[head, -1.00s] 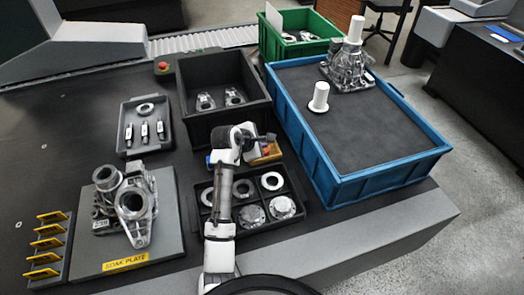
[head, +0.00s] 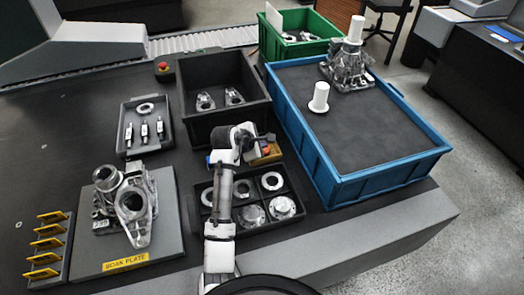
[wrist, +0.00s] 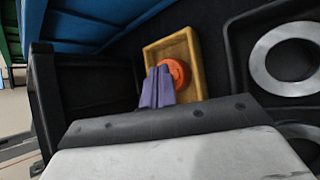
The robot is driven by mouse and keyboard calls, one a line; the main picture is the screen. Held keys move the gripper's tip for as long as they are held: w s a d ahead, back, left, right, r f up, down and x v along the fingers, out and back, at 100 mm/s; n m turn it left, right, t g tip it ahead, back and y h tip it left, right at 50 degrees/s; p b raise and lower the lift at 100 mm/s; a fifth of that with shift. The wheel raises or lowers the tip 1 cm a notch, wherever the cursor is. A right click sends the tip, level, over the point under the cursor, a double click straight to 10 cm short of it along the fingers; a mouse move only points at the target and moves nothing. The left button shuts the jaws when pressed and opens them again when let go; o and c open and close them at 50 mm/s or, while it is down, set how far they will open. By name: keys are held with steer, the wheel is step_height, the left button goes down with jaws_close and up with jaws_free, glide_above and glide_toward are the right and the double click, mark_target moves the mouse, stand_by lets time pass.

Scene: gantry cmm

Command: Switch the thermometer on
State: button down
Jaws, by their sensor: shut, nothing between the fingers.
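A yellow box (head: 274,156) with a red-orange round part on it sits on the bench between the black bin and the parts tray. It also shows in the wrist view as a yellow frame (wrist: 158,50) around a dark inside, with an orange round part (wrist: 181,72) at its right. I cannot read any marking or display that tells whether it is the thermometer. My gripper (wrist: 158,72) has purple fingers, shut and empty, over the lower part of the box beside the orange part. I cannot tell whether they touch it. In the head view my arm hides the box's left side.
A black parts tray (head: 302,209) with rings and flanges lies just in front. A deep black bin (head: 222,118) stands behind, and a tall blue crate (head: 392,183) close on the right. A soak plate (head: 166,232) with a casting lies at left.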

steer(key=shift+f, duration=0.2)
steer(key=shift+f, duration=0.25)
steer(key=shift+f+p, duration=0.25)
steer(key=shift+p, duration=0.1)
steer(key=shift+r, duration=0.15)
stand_by(0.3)
steer(key=shift+r+p, duration=0.6)
steer(key=shift+p, duration=0.55)
steer(key=shift+f, duration=0.1)
step_height(320, 180, up, 3)
steer(key=p, duration=0.3)
steer(key=shift+r+p, duration=0.45)
steer(key=shift+r, duration=1.1)
